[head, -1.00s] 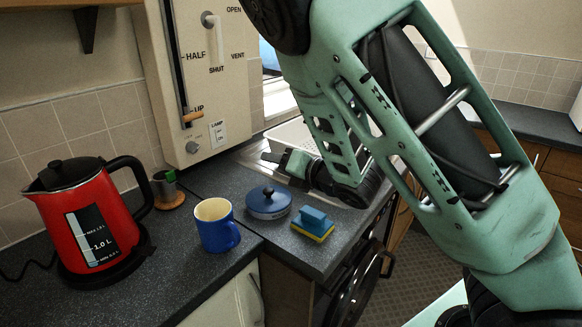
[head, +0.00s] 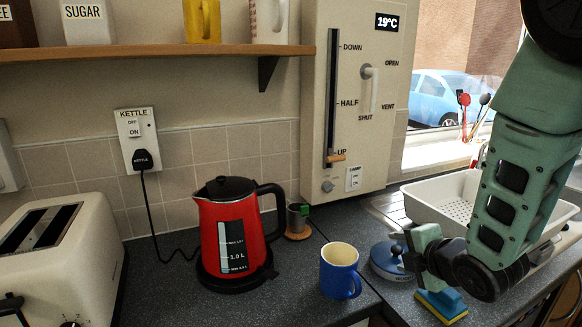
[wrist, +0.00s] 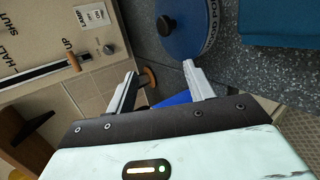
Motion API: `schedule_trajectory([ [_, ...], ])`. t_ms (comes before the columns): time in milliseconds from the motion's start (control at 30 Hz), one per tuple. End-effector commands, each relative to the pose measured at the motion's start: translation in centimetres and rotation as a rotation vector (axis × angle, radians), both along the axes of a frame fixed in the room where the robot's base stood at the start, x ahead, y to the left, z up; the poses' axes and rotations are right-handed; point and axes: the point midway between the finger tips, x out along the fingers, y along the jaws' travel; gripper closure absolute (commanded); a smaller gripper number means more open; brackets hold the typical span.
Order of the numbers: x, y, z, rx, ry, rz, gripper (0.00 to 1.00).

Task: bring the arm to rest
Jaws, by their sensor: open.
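My gripper (head: 402,252) is at the right of the head view, over the counter beside the blue lidded pot (head: 386,258), part of which it hides. Its two fingers also show in the wrist view (wrist: 160,72), spread apart with nothing held between them. My arm comes down from the upper right of the head view. The blue mug (head: 339,272) stands upright left of my gripper. A blue and yellow sponge (head: 443,307) lies below my gripper in the picture, partly hidden by it.
The red kettle (head: 232,235) stands on its base at the middle, with a small dark cup (head: 298,216) on a cork mat beside it. A cream toaster (head: 62,262) is at left. The white dish basin (head: 445,200) is behind my arm. A cream control panel (head: 360,95) stands behind.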

Motion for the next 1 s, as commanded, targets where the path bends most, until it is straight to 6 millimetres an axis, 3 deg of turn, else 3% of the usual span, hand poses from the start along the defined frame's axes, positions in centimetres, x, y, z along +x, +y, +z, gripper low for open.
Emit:
schedule_trajectory([
  [167,-4.8,4.5,-0.7,0.309,0.339,-0.237,0.47],
  [400,-14.8,9.4,0.8,0.518,0.761,-0.605,0.47],
  [633,-24.3,10.6,3.2,0.504,0.978,-0.946,0.47],
  [800,-27.6,10.4,4.0,0.470,1.018,-1.078,0.47],
  [1000,-28.1,10.4,4.1,0.462,1.023,-1.100,0.47],
])
